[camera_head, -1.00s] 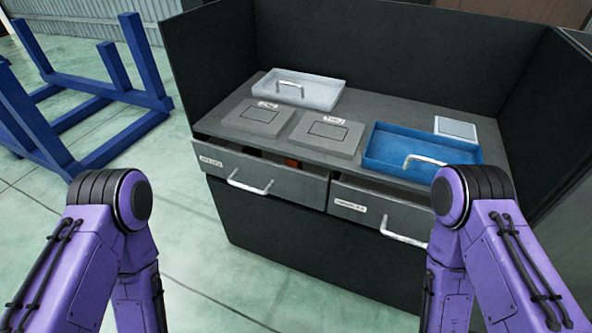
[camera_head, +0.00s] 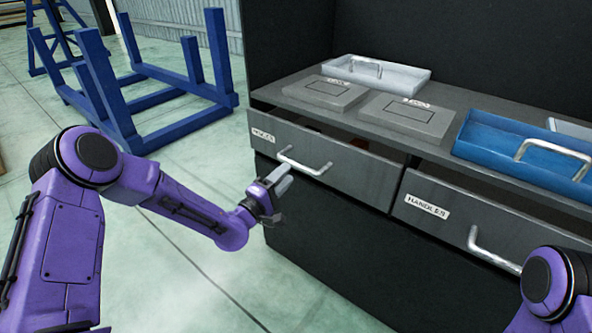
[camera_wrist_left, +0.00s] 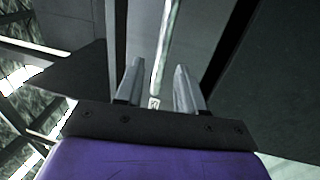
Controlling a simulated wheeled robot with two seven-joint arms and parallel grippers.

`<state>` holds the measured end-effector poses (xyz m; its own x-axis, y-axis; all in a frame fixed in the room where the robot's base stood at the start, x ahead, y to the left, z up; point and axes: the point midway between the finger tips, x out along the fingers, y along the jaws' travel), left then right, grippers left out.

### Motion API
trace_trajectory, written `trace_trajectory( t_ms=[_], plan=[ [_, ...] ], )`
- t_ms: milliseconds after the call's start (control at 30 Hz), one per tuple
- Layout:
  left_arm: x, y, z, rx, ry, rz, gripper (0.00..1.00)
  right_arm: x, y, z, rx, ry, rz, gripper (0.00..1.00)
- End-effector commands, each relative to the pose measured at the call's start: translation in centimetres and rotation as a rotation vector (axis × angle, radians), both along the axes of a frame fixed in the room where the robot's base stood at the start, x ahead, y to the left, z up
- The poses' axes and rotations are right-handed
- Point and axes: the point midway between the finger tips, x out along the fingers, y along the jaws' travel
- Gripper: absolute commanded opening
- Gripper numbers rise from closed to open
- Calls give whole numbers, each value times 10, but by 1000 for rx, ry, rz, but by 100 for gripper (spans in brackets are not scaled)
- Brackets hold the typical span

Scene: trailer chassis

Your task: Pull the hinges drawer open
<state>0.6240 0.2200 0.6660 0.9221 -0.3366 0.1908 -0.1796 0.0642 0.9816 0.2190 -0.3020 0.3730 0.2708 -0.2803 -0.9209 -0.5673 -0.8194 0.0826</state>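The left drawer (camera_head: 345,168) has a white label whose text is blurred, so I cannot confirm it is the hinges drawer. It stands partly out, with a dark gap above its front. Its silver bar handle (camera_head: 305,168) is on the front. My left gripper (camera_head: 283,187) is just below and in front of the handle's left part. In the left wrist view, its two fingers (camera_wrist_left: 158,88) are apart and a bar, likely the handle (camera_wrist_left: 168,45), runs in line with the space between them; contact cannot be told. My right gripper is out of view.
A right drawer (camera_head: 450,215), labelled like "HANDLES", is beside it, also partly out. On the worktop (camera_head: 470,105) are a grey tray (camera_head: 405,80), a blue tray (camera_head: 490,145) and two grey plates. A blue frame (camera_head: 150,85) stands left, with clear floor between.

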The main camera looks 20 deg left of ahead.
Motion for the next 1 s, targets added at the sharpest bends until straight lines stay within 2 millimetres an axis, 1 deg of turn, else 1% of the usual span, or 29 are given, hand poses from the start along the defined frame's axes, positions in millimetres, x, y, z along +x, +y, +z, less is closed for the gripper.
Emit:
trace_trajectory(
  t_ms=[33,100,200,300,400,600,633,667,700,733,1000],
  plan=[
    [11,-5,1,2,-2,-1,38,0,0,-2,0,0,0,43],
    [25,-9,3,3,0,1,38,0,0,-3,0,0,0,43],
    [40,-15,6,3,1,1,38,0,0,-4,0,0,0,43],
    [50,-18,9,3,2,0,38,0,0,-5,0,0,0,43],
    [54,-20,9,1,4,1,38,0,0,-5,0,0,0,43],
    [54,-20,10,2,5,1,38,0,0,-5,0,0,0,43],
    [54,-20,10,2,5,1,32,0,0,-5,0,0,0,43],
    [54,-20,10,2,5,1,22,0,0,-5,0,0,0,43],
    [54,-20,10,2,5,1,9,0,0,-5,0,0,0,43],
    [54,-20,10,2,4,1,0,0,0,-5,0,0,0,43],
    [52,-22,9,2,5,-3,0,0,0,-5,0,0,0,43]
  ],
)
